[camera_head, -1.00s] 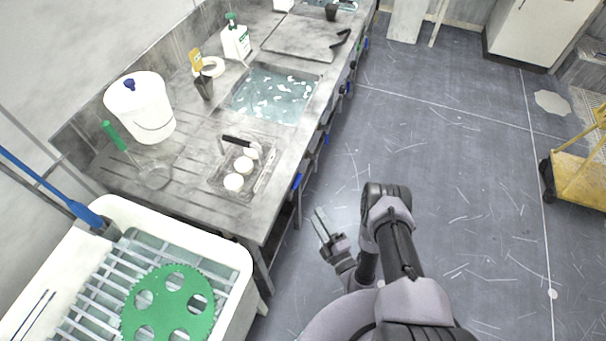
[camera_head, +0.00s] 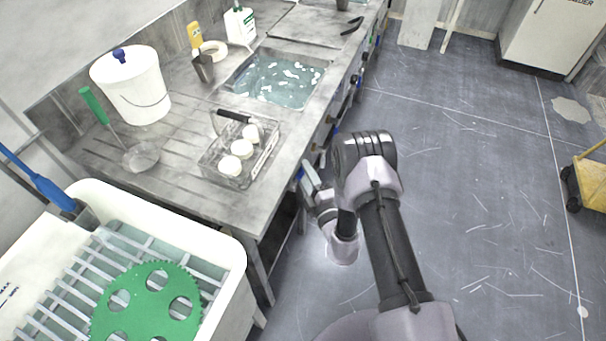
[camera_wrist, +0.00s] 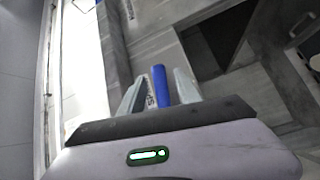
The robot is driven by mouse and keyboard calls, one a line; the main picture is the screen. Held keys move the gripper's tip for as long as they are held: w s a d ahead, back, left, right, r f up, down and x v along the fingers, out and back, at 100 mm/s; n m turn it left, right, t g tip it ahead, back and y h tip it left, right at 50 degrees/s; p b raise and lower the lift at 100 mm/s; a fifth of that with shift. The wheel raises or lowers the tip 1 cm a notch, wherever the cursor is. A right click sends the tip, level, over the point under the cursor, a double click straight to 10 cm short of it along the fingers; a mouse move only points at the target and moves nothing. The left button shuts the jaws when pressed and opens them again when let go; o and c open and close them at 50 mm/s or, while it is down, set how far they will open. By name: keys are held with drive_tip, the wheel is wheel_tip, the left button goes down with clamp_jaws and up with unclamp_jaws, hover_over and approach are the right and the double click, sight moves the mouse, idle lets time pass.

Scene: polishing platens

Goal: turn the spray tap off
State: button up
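A blue tap handle (camera_wrist: 160,86) shows in the wrist view, lying between the two fingers of my gripper (camera_wrist: 159,78). The fingers are apart, with a gap on each side of the handle. In the head view my gripper (camera_head: 309,178) is at the front edge of the bench, beside a blue handle (camera_head: 299,172) that it partly covers. Several other blue handles sit along the same front edge farther back. I cannot tell whether the fingers touch the handle.
The grey bench (camera_head: 190,185) carries a white bucket (camera_head: 135,95), a wire basket with white pieces (camera_head: 215,163) and a water-filled sink (camera_head: 275,80). A white basin (camera_head: 232,265) with a green toothed disc (camera_head: 150,300) stands front left. The floor to the right is clear up to a yellow cart (camera_head: 592,180).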

drive_tip(key=shift+x, duration=0.9)
clamp_jaws()
idle(0.8)
